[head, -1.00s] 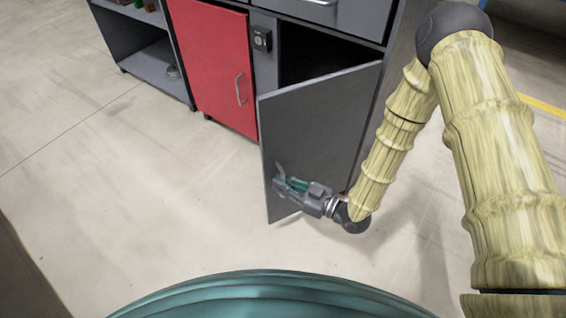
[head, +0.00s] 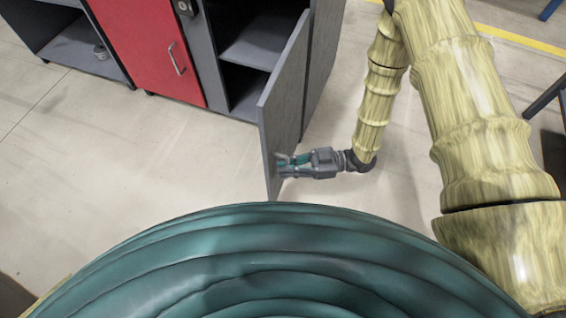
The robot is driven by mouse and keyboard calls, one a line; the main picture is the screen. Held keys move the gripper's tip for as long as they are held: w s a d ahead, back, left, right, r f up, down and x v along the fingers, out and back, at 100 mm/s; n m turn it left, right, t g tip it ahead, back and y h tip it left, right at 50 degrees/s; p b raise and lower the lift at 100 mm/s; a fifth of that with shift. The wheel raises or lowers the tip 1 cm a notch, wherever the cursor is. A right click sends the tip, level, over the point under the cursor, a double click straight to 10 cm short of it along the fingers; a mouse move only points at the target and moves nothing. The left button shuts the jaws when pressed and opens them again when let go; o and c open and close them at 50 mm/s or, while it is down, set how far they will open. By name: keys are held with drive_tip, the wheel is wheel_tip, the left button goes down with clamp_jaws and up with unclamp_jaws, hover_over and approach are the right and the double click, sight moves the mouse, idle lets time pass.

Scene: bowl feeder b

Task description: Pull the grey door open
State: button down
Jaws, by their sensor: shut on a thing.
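The grey door (head: 284,105) stands wide open in the head view, swung out from the cabinet and seen nearly edge-on. The grey cabinet interior with a shelf (head: 262,42) shows to the left of the door. My gripper (head: 284,165) is at the door's outer face, low and near its free edge, shut on the door's handle. The handle itself is mostly hidden by the fingers.
A shut red door (head: 143,45) with a metal handle is left of the open compartment. An open shelf unit (head: 75,45) stands at the far left. Bare floor (head: 150,160) lies in front of the cabinets. Dark legs of another stand show at the right edge.

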drive_tip(key=shift+d, duration=0.15)
drive_tip(key=c, duration=1.8)
unclamp_jaws()
drive_tip(key=v, duration=1.2)
